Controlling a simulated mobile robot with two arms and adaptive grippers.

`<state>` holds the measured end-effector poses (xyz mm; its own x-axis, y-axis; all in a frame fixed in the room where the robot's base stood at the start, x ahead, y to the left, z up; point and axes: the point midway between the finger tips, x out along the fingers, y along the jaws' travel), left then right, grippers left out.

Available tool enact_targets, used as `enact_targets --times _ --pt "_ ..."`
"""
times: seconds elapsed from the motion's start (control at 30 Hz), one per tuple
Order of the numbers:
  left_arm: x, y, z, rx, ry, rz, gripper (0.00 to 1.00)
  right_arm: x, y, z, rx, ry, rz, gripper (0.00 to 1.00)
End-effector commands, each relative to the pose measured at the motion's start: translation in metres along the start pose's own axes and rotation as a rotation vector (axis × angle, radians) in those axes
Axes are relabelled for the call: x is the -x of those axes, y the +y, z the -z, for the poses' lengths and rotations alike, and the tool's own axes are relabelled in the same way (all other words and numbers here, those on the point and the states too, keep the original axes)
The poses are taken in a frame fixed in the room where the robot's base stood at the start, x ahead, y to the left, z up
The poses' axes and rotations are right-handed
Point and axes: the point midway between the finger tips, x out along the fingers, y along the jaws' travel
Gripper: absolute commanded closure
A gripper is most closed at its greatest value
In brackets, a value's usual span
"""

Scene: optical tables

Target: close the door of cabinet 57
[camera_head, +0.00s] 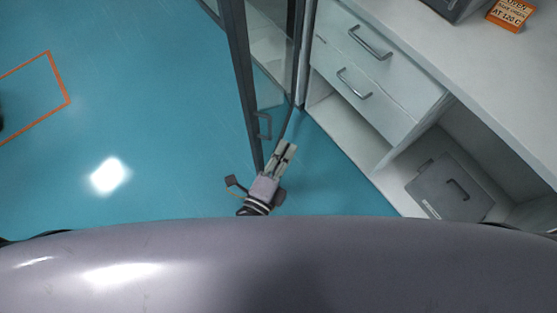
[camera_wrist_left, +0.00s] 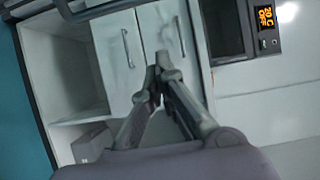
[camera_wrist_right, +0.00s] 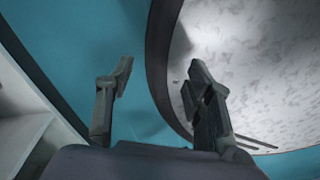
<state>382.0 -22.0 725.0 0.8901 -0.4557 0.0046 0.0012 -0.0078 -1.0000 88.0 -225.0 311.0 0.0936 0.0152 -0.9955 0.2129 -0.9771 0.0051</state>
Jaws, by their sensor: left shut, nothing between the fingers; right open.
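A glass door (camera_head: 243,80) with a dark frame stands open over the floor in the head view, left of the white drawers. Its bar handle (camera_head: 264,126) is near its lower end. No cabinet number is readable. My left gripper (camera_head: 288,150) is shut and empty, just right of the door's near end; I cannot tell if it touches the frame. In the left wrist view its closed fingers (camera_wrist_left: 161,70) point towards the drawers, with a dark bar at the top left. My right gripper (camera_wrist_right: 158,82) is open and empty in the right wrist view; the head view does not show it.
White drawers (camera_head: 362,72) with metal handles and a counter (camera_head: 460,62) run along the right. A grey box (camera_head: 450,186) sits in the open lower shelf.

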Motion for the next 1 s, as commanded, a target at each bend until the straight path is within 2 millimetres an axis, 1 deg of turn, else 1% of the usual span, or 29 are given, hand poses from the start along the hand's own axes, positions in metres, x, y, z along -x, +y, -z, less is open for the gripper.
enact_targets --times 0.03,0.23,0.27,0.33,0.5,0.63,1.0 --pt "-0.014 0.001 0.000 0.000 0.000 0.006 1.00 -0.006 0.001 0.000 0.001 0.001 -0.001 0.52" --pt "-0.054 0.002 0.000 0.002 0.001 0.004 1.00 -0.018 0.006 -0.002 0.003 -0.001 -0.007 0.52" --pt "-0.049 0.000 -0.007 -0.003 0.000 -0.002 1.00 -0.012 0.007 -0.002 0.003 -0.001 -0.008 0.52" --pt "-0.043 0.000 -0.018 -0.002 0.001 -0.003 1.00 -0.009 0.008 -0.002 0.003 -0.002 -0.010 0.52" --pt "-0.038 0.000 -0.034 0.001 0.000 -0.001 1.00 -0.007 0.013 -0.003 0.002 -0.004 -0.016 0.52" --pt "-0.037 0.000 -0.038 0.003 -0.001 -0.001 1.00 -0.007 0.013 -0.003 0.001 -0.004 -0.016 0.52" --pt "-0.036 0.001 -0.039 0.003 0.002 -0.001 1.00 -0.007 0.013 -0.004 0.001 -0.005 -0.015 0.52"
